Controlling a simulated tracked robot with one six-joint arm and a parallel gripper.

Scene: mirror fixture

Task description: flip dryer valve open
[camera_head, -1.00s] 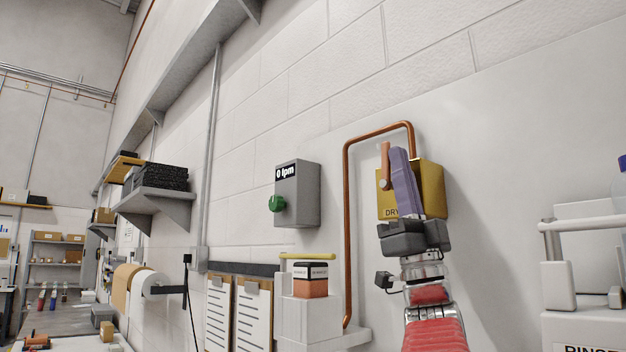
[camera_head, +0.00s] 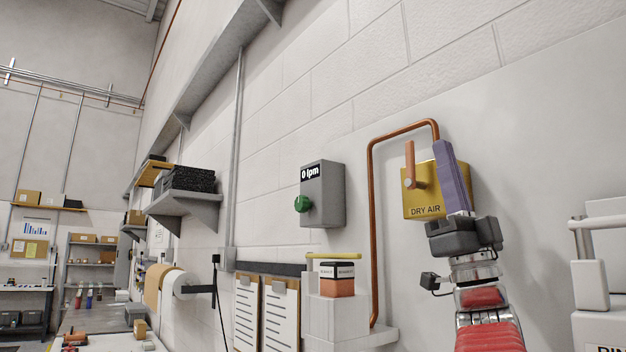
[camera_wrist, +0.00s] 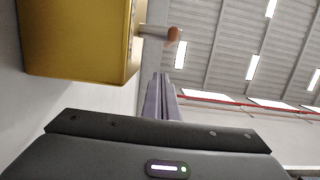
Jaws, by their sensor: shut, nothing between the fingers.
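The dry air valve is a yellow box (camera_head: 430,198) marked "DRY AIR" on the wall, with a copper-coloured lever (camera_head: 409,162) standing upright on its front left. In the wrist view the box (camera_wrist: 80,40) is at upper left and the lever (camera_wrist: 173,36) shows nearly end-on, apart from my fingers. My gripper (camera_head: 443,147) has purple fingers, shut together and empty. They point up in front of the box's right side, to the right of the lever with a gap between. In the wrist view the fingers (camera_wrist: 162,92) are below the lever.
A grey meter box (camera_head: 323,195) with a green knob reads "0 lpm" to the left. A copper pipe (camera_head: 372,230) loops up over the valve. Below stand a small labelled container (camera_head: 337,278) and clipboards (camera_head: 280,315). White equipment (camera_head: 597,285) stands at right.

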